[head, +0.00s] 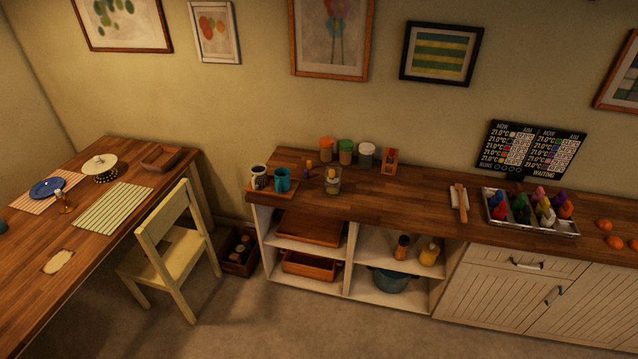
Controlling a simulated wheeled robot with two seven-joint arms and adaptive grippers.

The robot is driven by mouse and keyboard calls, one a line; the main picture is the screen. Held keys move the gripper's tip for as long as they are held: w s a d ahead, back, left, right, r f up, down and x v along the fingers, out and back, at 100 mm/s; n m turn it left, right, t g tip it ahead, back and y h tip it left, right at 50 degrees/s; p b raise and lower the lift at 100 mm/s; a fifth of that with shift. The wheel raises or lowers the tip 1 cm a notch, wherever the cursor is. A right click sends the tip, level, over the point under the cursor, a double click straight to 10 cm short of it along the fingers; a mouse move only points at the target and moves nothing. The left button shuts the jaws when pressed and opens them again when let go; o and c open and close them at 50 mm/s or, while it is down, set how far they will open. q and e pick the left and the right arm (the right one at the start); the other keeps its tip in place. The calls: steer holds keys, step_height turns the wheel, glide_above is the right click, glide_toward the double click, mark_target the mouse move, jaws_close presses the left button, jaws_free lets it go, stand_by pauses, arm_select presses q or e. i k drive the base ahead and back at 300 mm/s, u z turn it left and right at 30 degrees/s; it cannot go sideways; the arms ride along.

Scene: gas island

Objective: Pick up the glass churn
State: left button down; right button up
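A small clear glass vessel (333,183) with something yellowish at its top stands near the front edge of the wooden counter (415,193); it looks like the glass churn, but it is too small to be sure. Three lidded jars stand behind it near the wall: one with an orange lid (326,148), one with a green lid (345,151) and one with a pale lid (366,155). Neither of my grippers is in view.
Left of the glass vessel are a patterned mug (259,177) and a teal mug (282,180). A pale chair (168,250) stands by the left table (38,257). Floor before the shelves is clear.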

mark_target(332, 187)
steer(key=u, duration=0.6)
steer(key=i, duration=0.7)
steer(key=u, duration=0.75)
steer(key=i, duration=0.8)
steer(key=z, duration=0.15)
